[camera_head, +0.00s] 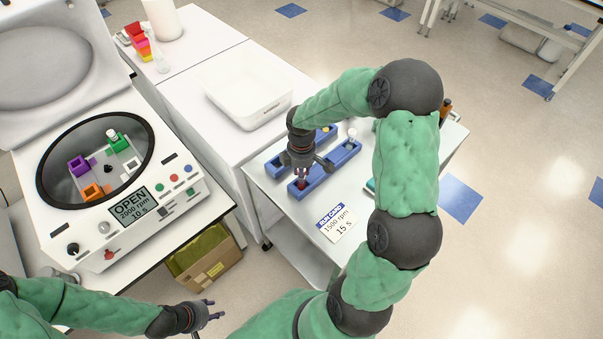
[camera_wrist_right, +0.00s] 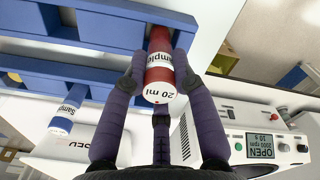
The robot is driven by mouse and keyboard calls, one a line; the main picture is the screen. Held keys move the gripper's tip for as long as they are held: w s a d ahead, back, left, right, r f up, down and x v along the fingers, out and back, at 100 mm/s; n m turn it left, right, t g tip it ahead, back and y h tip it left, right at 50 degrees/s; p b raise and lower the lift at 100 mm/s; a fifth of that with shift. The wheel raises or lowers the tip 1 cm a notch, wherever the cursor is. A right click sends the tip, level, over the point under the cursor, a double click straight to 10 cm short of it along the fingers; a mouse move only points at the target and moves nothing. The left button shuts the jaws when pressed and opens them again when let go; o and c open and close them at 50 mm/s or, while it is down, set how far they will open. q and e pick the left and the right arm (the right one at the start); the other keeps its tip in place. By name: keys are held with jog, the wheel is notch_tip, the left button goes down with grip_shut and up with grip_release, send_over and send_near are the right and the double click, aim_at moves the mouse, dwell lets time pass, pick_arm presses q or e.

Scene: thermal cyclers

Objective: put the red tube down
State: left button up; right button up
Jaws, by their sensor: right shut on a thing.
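The red tube (camera_wrist_right: 158,72), with a white "Sample" label and a white end marked "20 ml", is between the fingers of my right gripper (camera_wrist_right: 160,80). Its far end meets a blue rack (camera_wrist_right: 100,27); I cannot tell how deep it sits. In the head view my right gripper (camera_head: 302,178) points down over the left end of the front blue rack (camera_head: 325,172), with a little red (camera_head: 299,185) showing below the fingers. My left gripper (camera_head: 212,310) is open and empty at the bottom, away from the racks.
A second blue rack (camera_head: 275,163) lies just behind. A white-capped tube (camera_head: 352,134) stands at the right. A run card (camera_head: 335,223) lies in front. The open centrifuge (camera_head: 60,210) at left has coloured holders inside. A white bin (camera_head: 245,100) stands behind the racks.

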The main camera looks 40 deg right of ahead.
jog(key=shift+f, duration=0.25)
jog(key=shift+f, duration=0.15)
jog(key=o, duration=1)
